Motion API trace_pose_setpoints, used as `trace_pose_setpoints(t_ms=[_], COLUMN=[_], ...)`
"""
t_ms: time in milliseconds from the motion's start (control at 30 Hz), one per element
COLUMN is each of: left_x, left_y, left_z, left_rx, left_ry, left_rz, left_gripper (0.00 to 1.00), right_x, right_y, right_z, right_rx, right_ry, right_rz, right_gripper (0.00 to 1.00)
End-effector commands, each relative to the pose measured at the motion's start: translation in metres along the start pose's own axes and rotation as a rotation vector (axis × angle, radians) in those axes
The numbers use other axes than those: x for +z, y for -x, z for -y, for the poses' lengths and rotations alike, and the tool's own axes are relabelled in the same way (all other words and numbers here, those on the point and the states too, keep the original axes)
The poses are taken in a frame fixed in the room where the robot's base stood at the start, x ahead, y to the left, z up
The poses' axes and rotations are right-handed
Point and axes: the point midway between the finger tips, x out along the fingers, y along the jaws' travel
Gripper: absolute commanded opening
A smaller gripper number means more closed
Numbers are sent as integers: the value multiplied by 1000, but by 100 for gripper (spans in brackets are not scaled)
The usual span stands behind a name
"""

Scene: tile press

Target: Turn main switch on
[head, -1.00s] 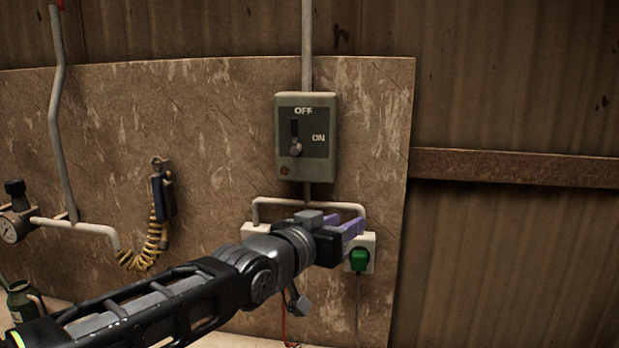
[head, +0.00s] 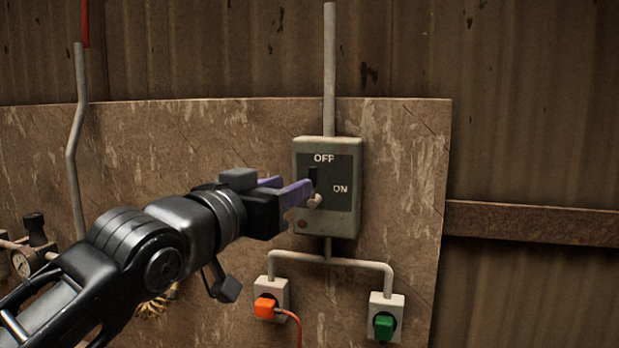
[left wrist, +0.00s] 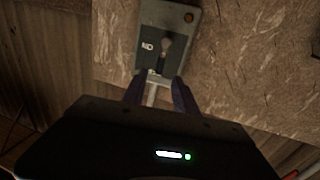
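The main switch box (head: 328,225) is grey-green and fixed on the wall board, with OFF lettered at the top and ON at the right. Its small lever (head: 314,201) sits at the low end of a dark vertical slot. My left gripper (head: 290,186) is open and empty, its purple fingers pointing at the box just left of and slightly above the lever knob. In the left wrist view the box appears upside down; the fingers (left wrist: 158,92) are apart, with the lever knob (left wrist: 166,44) beyond them, not between them. My right gripper is not in view.
A pressure gauge (head: 22,263) and pipe (head: 76,150) are at left. The board right of the box is clear.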

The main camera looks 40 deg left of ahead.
Motion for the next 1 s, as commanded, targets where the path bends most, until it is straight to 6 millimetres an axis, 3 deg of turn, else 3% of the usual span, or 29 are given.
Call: trace_pose_setpoints(t_ms=[533, 900, 1000], left_x=[-2, 0, 0], left_y=[-70, -76, -76], left_z=[0, 0, 0], left_rx=[0, 0, 0], left_ry=[0, 1, 1], left_rz=[2, -1, 0], left_gripper=[35, 35, 27], right_x=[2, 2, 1], right_y=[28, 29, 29], right_z=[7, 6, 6], right_rx=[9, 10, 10], right_ry=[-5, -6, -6], right_rz=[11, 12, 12], right_gripper=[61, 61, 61])
